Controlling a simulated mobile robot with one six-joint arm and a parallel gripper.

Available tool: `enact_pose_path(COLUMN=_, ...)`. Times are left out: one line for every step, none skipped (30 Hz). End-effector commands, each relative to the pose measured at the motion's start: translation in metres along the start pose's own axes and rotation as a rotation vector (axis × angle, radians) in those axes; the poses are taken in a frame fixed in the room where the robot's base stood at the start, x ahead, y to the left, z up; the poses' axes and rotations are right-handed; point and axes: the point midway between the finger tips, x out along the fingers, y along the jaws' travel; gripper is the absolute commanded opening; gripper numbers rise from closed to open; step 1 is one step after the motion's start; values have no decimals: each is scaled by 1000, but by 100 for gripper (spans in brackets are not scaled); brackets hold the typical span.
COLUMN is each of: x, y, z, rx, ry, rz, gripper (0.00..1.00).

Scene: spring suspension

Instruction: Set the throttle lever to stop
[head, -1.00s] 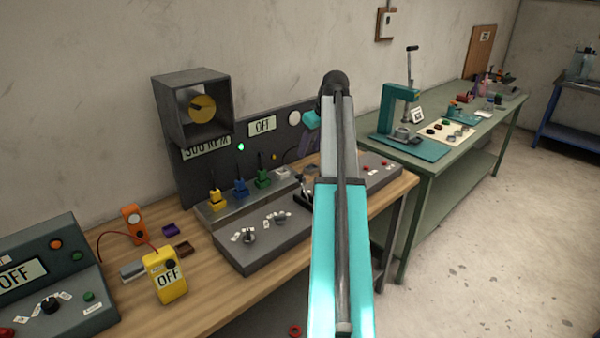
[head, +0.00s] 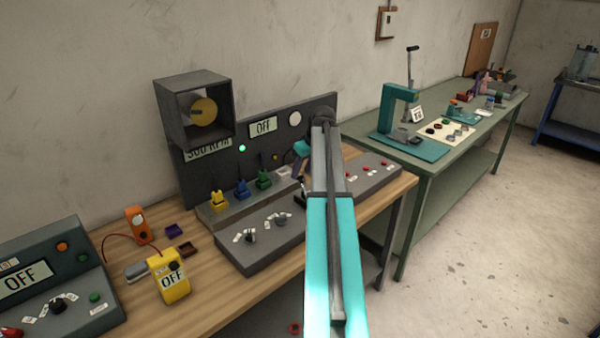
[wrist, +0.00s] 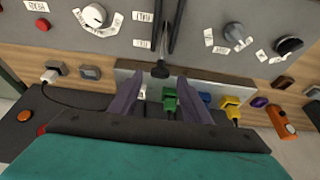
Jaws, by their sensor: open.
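In the head view my gripper (head: 298,170) is low over the panel (head: 262,250), partly hidden by my arm, and the lever is mostly hidden.
Yellow (head: 218,198), blue (head: 241,187) and green (head: 264,180) connectors stand behind the panel. Rotary knobs (head: 250,238) are to the lever's left. A backboard (head: 325,108) with an OFF display rises behind. A yellow meter (head: 170,279) lies at left.

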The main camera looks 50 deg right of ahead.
Motion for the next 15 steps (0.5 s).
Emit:
enact_pose_path(x=4, y=0, z=0, rx=0, ry=-2, rz=-2, gripper=43)
enact_pose_path(x=7, y=0, z=0, rx=0, ry=-2, rz=-1, gripper=43)
enact_pose_path(x=10, y=0, z=0, rx=0, ry=-1, rz=-1, gripper=43)
enact_pose_path(x=12, y=0, z=0, rx=0, ry=-1, rz=0, gripper=43)
enact_pose_path(x=14, y=0, z=0, rx=0, ry=-1, rz=0, gripper=43)
enact_pose_path(x=16, y=0, z=0, rx=0, ry=-1, rz=0, gripper=43)
enact_pose_path(x=18, y=0, z=0, rx=1, ry=-1, rz=0, gripper=43)
enact_pose_path(x=19, y=0, z=0, rx=1, ry=-1, rz=0, gripper=43)
enact_pose_path(x=20, y=0, z=0, rx=1, ry=-1, rz=0, gripper=43)
enact_pose_path(x=21, y=0, z=0, rx=1, ry=-1, rz=0, gripper=43)
enact_pose_path(x=22, y=0, z=1, rx=1, ry=-1, rz=0, gripper=43)
enact_pose_path(x=22, y=1, z=1, rx=1, ry=-1, rz=0, gripper=43)
enact_pose_path(x=22, y=1, z=1, rx=1, ry=-1, rz=0, gripper=43)
enact_pose_path(x=22, y=1, z=1, rx=1, ry=-1, rz=0, gripper=43)
enact_pose_path(x=22, y=1, z=1, rx=1, ry=-1, rz=0, gripper=43)
